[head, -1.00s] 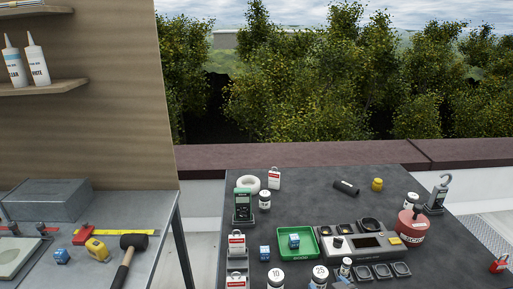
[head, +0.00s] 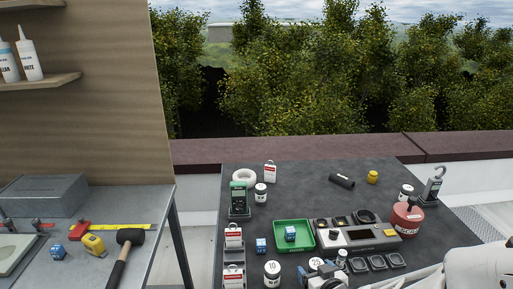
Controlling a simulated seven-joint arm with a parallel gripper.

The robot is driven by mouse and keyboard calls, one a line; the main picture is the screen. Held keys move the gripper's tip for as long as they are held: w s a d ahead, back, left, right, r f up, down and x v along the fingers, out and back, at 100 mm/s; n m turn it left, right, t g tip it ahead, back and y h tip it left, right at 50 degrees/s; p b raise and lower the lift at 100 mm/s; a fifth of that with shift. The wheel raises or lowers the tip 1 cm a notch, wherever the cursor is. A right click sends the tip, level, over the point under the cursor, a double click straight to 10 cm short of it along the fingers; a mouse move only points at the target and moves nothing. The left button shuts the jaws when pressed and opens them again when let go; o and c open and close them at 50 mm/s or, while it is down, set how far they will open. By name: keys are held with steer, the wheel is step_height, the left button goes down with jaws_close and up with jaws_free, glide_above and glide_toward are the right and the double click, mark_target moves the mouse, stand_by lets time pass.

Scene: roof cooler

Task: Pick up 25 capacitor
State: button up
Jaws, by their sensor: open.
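The white capacitor jar marked 25 (head: 315,263) stands near the front edge of the dark table, right of a similar jar marked 10 (head: 272,272). Its lower part is hidden by my gripper (head: 320,271). My gripper is open and low at the capacitor, overlapping it in the picture. I cannot tell whether the fingers touch it. My white arm reaches in from the lower right.
A red canister (head: 406,217) stands farther right. The back middle of the table is mostly clear.

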mark_target(317, 263)
steer(key=shift+c, duration=0.4)
steer(key=c, duration=1)
steer(key=shift+o, duration=0.2)
steer(key=shift+r, duration=1.65)
steer(key=s, duration=0.5)
steer(key=s+r, duration=0.1)
steer(key=s, duration=0.1)
steer(key=shift+s+a, duration=0.15)
steer(key=shift+s, duration=0.6)
steer(key=shift+s, duration=0.25)
steer(key=shift+s+a+r, duration=0.1)
steer(key=shift+s+r, duration=0.1)
steer(key=shift+s, duration=1.15)
steer(key=shift+s+a+r, duration=0.1)
steer(key=shift+s+r, duration=0.05)
steer(key=shift+s, duration=1.15)
